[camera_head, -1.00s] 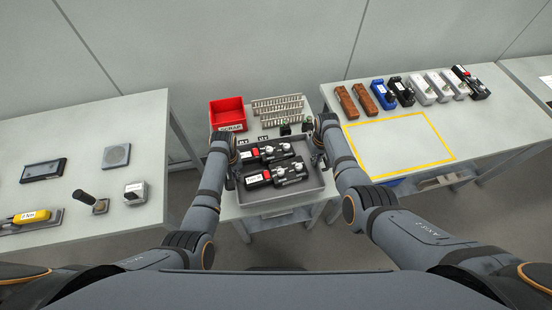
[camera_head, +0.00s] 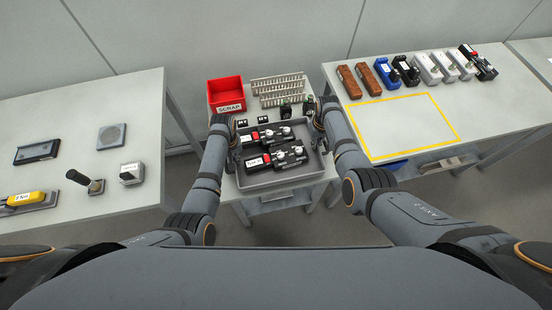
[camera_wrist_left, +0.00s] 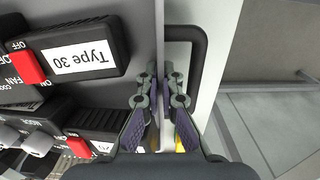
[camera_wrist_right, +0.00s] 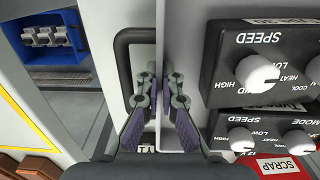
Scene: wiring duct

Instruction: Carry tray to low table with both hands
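A grey rectangular tray (camera_head: 318,167) lies over the small middle table (camera_head: 295,198), holding two black control units (camera_head: 275,158) with silver knobs. I cannot tell whether it touches the table. My left gripper (camera_wrist_left: 163,85) straddles the tray's side wall at its black handle (camera_wrist_left: 201,60), one finger on each side, closed in on it. My right gripper (camera_wrist_right: 166,85) straddles the opposite wall the same way, at the other black handle (camera_wrist_right: 120,70). In the head view both grippers are mostly hidden by my wrists at the tray's two sides.
Behind the tray are a red scrap bin (camera_head: 228,93), pale slotted duct pieces (camera_head: 278,88) and small black parts. The left table (camera_head: 60,115) holds tools. The right table holds a row of units (camera_head: 415,70) and a clear yellow-outlined area (camera_head: 405,125). Floor gaps separate the tables.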

